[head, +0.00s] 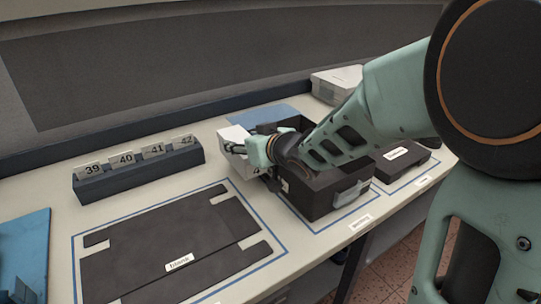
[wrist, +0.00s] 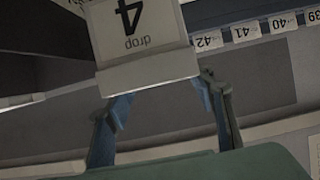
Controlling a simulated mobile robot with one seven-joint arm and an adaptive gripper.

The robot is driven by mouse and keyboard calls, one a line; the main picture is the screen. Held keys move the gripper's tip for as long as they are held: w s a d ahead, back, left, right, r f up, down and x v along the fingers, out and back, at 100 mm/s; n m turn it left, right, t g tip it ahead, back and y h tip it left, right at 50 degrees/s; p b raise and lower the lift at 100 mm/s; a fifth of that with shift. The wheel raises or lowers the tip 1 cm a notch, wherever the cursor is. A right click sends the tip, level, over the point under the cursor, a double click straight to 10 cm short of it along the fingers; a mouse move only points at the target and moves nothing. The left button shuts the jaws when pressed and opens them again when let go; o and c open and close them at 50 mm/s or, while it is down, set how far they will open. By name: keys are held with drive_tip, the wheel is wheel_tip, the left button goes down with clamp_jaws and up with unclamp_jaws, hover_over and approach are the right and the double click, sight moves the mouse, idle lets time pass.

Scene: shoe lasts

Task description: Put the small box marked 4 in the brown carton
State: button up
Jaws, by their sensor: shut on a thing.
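The small box marked 4 (wrist: 150,66) is white, with an upside-down 4 and the word "drop" on its face in the wrist view. My gripper (wrist: 165,105) is shut on it, with one finger at each side of its lower part. In the head view my gripper (head: 250,150) is at a white box (head: 233,134), beside the left end of a dark open box (head: 345,185). My arm hides part of that box and its inside. No carton looks clearly brown; the dark open box may be it, but I cannot tell for sure.
A dark blue rack (head: 140,173) holds cards 39, 40, 41 and 42. A flat dark piece with a white label (head: 179,262) lies front left in a blue outline. A flat black case (head: 402,160) is at right. A blue item (head: 24,255) is at far left.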

wheel_tip(320, 180, down, 7)
drive_tip(key=shift+f+b, duration=0.1)
drive_tip(key=shift+b, duration=1.15)
drive_tip(key=shift+f, duration=0.15)
drive_tip(key=o, duration=1)
